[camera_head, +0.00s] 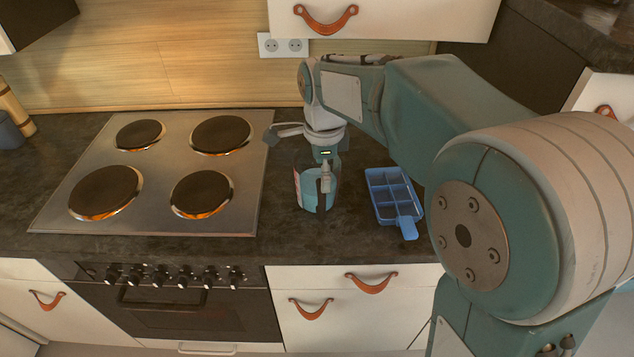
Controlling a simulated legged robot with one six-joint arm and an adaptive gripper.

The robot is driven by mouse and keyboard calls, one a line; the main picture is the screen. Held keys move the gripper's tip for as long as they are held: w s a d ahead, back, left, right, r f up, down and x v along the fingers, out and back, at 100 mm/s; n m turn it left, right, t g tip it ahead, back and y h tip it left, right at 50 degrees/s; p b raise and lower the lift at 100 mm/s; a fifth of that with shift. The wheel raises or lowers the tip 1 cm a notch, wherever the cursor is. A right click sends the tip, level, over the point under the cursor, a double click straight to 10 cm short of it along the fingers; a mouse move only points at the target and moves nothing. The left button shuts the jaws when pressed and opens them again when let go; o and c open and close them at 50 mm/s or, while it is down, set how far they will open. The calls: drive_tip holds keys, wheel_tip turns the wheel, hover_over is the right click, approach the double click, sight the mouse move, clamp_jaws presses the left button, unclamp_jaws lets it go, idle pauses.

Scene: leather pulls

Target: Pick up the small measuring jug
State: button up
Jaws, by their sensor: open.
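The small measuring jug (309,192) stands on the dark countertop, between the stove and a blue tray. It looks clear with a bluish tint and a reddish marking on its left side. My gripper (326,190) points down at the jug from above, its fingers overlapping the jug in the picture. The gripper is open. I cannot tell whether a finger is inside the jug or in front of it, or whether it touches. The gripper hides part of the jug's rim and middle.
A blue compartment tray (409,227) lies right of the jug. A stove (150,190) with several burners, some glowing orange at the edges, is on the left. A wall socket (283,45) is behind. The counter's front edge (290,250) is close to the jug.

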sight(319, 187)
drive_tip(key=f, duration=0.6)
drive_tip(key=shift+a, duration=0.4)
drive_tip(key=c, duration=1.1)
